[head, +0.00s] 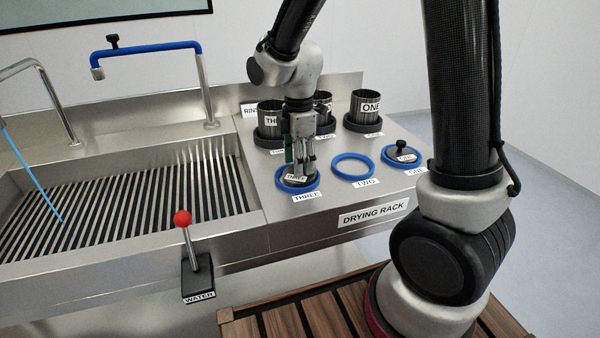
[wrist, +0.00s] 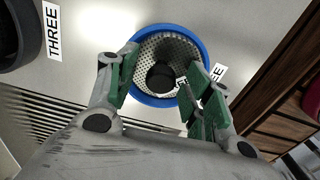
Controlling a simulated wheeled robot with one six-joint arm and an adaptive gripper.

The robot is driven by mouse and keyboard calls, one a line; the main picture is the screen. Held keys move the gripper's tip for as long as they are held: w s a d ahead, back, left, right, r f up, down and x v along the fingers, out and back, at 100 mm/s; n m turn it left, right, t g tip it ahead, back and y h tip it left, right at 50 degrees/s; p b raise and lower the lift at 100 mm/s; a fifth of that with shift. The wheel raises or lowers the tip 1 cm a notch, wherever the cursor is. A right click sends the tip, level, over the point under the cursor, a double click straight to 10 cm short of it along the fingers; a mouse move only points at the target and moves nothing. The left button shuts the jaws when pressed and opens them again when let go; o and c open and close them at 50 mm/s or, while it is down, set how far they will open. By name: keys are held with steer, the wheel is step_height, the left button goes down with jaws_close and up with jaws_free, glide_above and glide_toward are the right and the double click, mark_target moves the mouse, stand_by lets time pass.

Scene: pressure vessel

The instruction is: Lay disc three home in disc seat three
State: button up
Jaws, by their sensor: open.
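Disc three (wrist: 150,52) is a perforated metal disc with a black knob (wrist: 160,75), seen inside the blue ring of disc seat three (wrist: 146,98) in the wrist view. It looks flat there, with a narrow pale gap or rim around it. My gripper (head: 299,166) points down over the seat. In the wrist view its green fingers (wrist: 163,76) are open on either side of the knob, with gaps visible.
Blue seat two (head: 353,179) is empty. Seat one (head: 415,162) holds a disc with a black knob. Several dark cups (head: 362,106) stand in holders behind. The slatted sink (head: 110,200) lies left, with a red-knobbed water lever (head: 183,219) in front.

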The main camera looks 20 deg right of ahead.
jaws_close()
steer(key=shift+r, duration=0.1)
step_height(320, 180, up, 8)
steer(key=shift+r, duration=0.2)
steer(key=shift+d+f+m+y, duration=0.1)
steer(key=shift+d+m+y, duration=0.1)
steer(key=shift+m+y, duration=0.35)
steer(key=shift+a+f+m+y, duration=0.1)
steer(key=shift+f+m+y, duration=0.45)
steer(key=shift+m, duration=0.7)
